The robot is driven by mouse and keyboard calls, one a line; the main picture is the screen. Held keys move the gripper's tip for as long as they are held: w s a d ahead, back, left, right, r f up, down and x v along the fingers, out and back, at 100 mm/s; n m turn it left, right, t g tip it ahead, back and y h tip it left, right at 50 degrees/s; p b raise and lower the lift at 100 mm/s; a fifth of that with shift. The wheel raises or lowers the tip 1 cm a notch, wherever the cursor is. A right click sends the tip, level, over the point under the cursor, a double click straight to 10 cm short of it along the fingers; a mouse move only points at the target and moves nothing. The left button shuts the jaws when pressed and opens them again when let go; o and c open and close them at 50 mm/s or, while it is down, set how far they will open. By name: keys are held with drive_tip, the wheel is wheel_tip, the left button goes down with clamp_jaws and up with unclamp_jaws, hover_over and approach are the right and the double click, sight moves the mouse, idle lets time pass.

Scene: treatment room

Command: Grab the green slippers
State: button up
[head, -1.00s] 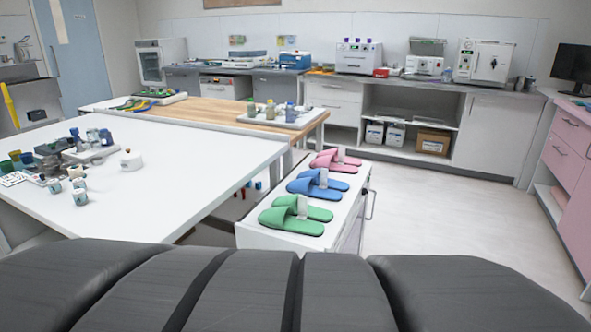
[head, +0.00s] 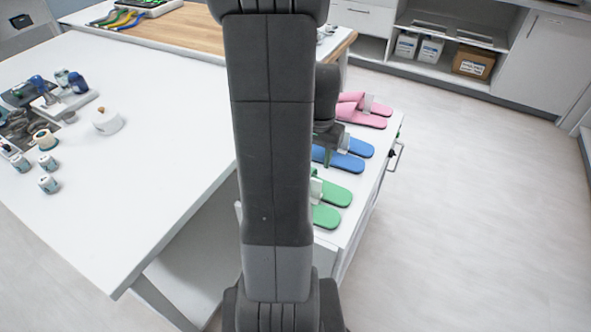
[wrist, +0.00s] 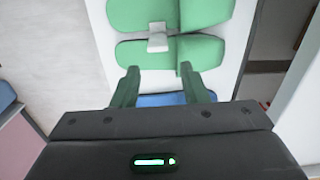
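A pair of green slippers (head: 327,202) lies side by side at the near end of a white cabinet top (head: 348,218). My arm hides part of them in the head view. In the wrist view the green slippers (wrist: 190,52) lie just beyond my fingertips, with a white tag (wrist: 157,38) between them. My gripper (wrist: 157,69) is open and empty, its two fingers apart above the cabinet top. In the head view my gripper is partly hidden behind my arm, near the blue slippers (head: 347,163). A blue slipper (wrist: 160,99) shows between my fingers, lower down.
Pink slippers (head: 365,117) lie at the cabinet's far end. A white table (head: 150,190) holding small jars (head: 48,183) and a white pot (head: 107,121) stands to the left. Open floor (head: 470,220) lies to the right. A cardboard box (head: 473,62) sits in a shelf behind.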

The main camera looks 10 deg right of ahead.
wheel_tip(320, 180, down, 8)
drive_tip(key=shift+s+b, duration=0.15)
drive_tip(key=shift+b, duration=0.3)
drive_tip(key=shift+d+f, duration=0.15)
drive_tip(key=shift+f, duration=2.6)
drive_tip(key=shift+c, duration=0.2)
drive_tip(key=c, duration=0.8)
drive_tip(key=shift+r, duration=0.1)
